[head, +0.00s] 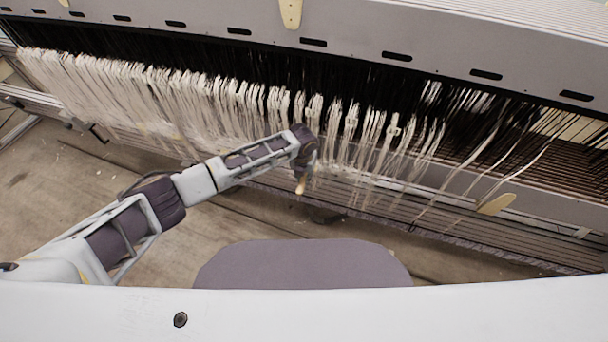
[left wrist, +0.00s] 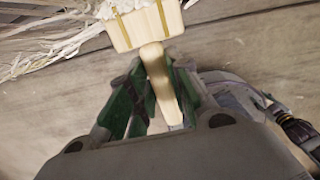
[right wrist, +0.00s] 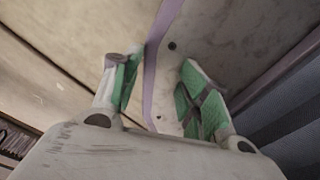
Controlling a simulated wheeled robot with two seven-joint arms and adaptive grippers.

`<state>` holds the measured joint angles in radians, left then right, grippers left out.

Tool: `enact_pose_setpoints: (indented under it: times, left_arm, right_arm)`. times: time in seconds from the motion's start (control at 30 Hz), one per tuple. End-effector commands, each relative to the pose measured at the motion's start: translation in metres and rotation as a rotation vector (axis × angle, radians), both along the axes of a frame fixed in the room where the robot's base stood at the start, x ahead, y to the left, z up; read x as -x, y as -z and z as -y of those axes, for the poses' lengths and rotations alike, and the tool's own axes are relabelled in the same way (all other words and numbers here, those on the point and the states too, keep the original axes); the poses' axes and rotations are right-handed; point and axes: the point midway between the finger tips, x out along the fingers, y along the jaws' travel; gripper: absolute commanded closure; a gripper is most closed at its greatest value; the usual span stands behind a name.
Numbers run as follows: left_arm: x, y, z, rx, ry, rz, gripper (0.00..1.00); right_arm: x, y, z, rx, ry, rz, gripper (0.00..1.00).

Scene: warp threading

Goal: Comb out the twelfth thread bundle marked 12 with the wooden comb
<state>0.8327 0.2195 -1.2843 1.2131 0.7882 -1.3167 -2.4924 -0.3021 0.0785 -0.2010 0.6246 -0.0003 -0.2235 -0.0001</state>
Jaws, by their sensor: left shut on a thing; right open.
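The wooden comb (left wrist: 146,28) has a pale block head and a tapered handle. In the left wrist view my left gripper (left wrist: 158,98) is shut on the handle. In the head view my left gripper (head: 304,165) hangs at the front of the thread row, with a bit of the pale comb (head: 300,186) below it. White thread bundles (head: 190,95) hang in a long row. Loose white threads (left wrist: 50,40) lie beside and behind the comb head; I cannot tell whether its teeth touch them. No number 12 is readable. My right gripper (right wrist: 160,82) is open and empty.
A grey slotted beam (head: 360,45) runs above the dark warp threads. A grey rounded seat-like surface (head: 305,266) is in front. Bare floor (head: 60,190) shows at the left.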

Motion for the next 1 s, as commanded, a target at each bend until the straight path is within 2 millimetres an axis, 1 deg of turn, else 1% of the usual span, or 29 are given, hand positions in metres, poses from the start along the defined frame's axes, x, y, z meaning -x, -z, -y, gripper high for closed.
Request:
enact_pose_setpoints:
  times: [0.27, 0.43, 0.9, 1.0]
  left_arm:
    - [-0.003, 0.000, 0.000, 0.002, -0.001, 0.007, 1.00]
    - [-0.003, 0.002, 0.000, 0.004, -0.001, 0.007, 1.00]
    - [-0.003, 0.033, 0.001, 0.004, -0.002, 0.007, 1.00]
    - [-0.003, 0.036, 0.000, 0.004, -0.002, 0.007, 1.00]
  right_arm:
    - [0.000, 0.001, -0.001, -0.001, 0.001, 0.002, 0.60]
    - [-0.001, 0.003, 0.007, 0.008, 0.000, 0.002, 0.60]
    - [0.000, 0.023, 0.009, 0.009, 0.001, 0.000, 0.60]
    - [0.000, 0.025, 0.008, 0.008, 0.001, 0.000, 0.60]
